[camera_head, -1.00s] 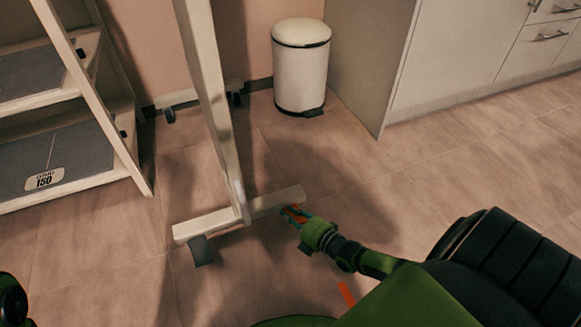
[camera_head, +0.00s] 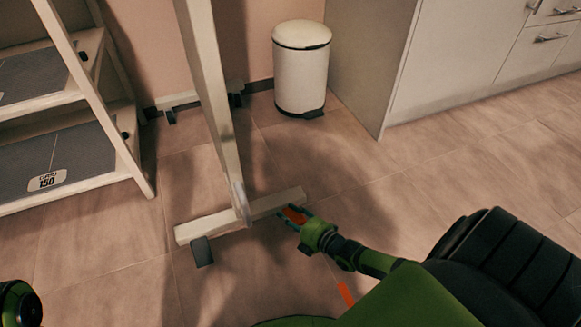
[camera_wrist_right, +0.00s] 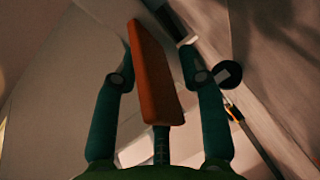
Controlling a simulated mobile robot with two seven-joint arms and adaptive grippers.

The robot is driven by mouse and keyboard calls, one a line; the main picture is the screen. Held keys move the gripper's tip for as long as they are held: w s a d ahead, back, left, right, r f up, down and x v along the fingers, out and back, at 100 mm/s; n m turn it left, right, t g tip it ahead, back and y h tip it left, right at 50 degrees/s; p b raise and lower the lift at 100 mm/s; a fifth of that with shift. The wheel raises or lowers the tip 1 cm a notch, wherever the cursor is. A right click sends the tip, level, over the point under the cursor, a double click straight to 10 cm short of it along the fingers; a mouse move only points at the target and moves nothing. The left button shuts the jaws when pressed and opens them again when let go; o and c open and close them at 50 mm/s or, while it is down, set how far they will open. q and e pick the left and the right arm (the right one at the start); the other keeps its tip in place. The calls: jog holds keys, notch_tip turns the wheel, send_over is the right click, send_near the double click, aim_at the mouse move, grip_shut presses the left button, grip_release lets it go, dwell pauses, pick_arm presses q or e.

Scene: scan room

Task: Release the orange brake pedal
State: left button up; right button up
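The orange brake pedal (camera_head: 295,215) sits at the right end of the pale foot bar (camera_head: 205,226) of a wheeled stand. My right gripper (camera_head: 292,219) is at the pedal, with its teal fingers spread to either side of it. In the right wrist view the pedal (camera_wrist_right: 155,80) stands tilted between the two fingers of the right gripper (camera_wrist_right: 157,62). Gaps show beside much of the pedal; whether the left fingertip touches it I cannot tell. My left gripper is not in view; only a part of my left arm shows at the lower left edge.
The stand's upright (camera_head: 212,100) rises just left of my right gripper, and a dark castor (camera_head: 201,252) is under the bar. A shelf unit (camera_head: 60,150) stands left, a white bin (camera_head: 301,75) behind, cabinets (camera_head: 455,60) right. A small orange piece (camera_head: 346,294) shows near my arm.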

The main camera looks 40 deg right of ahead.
jog(key=v, duration=1.2)
dwell(0.3)
